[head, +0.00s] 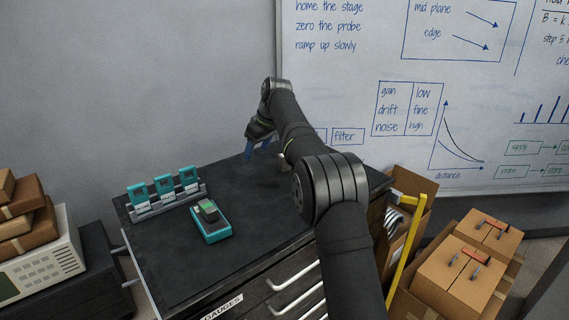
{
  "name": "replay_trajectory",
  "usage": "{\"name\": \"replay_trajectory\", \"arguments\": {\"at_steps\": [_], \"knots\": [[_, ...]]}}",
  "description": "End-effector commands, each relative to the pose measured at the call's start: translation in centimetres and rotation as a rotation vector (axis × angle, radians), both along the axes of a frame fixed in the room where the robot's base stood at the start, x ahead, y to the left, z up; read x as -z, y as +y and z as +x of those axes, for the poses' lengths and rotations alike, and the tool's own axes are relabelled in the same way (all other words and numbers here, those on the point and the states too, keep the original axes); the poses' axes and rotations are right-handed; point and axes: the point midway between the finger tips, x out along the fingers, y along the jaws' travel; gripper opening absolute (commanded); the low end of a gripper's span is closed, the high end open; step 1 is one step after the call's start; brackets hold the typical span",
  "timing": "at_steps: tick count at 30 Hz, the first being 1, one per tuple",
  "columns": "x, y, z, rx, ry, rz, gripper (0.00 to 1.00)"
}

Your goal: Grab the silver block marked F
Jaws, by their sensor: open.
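I cannot make out a silver block marked F in the head view; my arm hides part of the cabinet top. My gripper (257,149) is over the far right part of the black cabinet top (165,262), near the wall. Its blue fingers are apart, and nothing shows between them. The fingers are small in this view, and what lies just beyond or below them is unclear.
A rack (170,203) of 3 teal devices stands at the left of the top. A teal and dark device (209,221) lies in front of it. Cardboard boxes (468,268) stand on the right. A whiteboard (440,90) is behind. The front middle of the top is bare.

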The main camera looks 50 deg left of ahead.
Motion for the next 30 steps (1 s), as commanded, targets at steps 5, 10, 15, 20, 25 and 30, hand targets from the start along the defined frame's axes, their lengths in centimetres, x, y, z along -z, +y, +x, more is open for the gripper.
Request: {"name": "replay_trajectory", "arguments": {"at_steps": [5,10,15,20,25,30], "knots": [[-3.7,-3.1,5.3,0.190,-0.004,0.002,0.62],[-6.7,-6.4,9.7,0.388,-0.002,0.001,0.62],[-4.8,-6.0,10.3,0.416,0.001,-0.004,0.62],[-1.5,-4.6,10.5,0.415,0.001,-0.002,0.62],[1.7,-3.3,10.8,0.414,0.001,-0.002,0.62],[3.6,-2.4,10.9,0.413,0.000,0.000,0.62]]}}
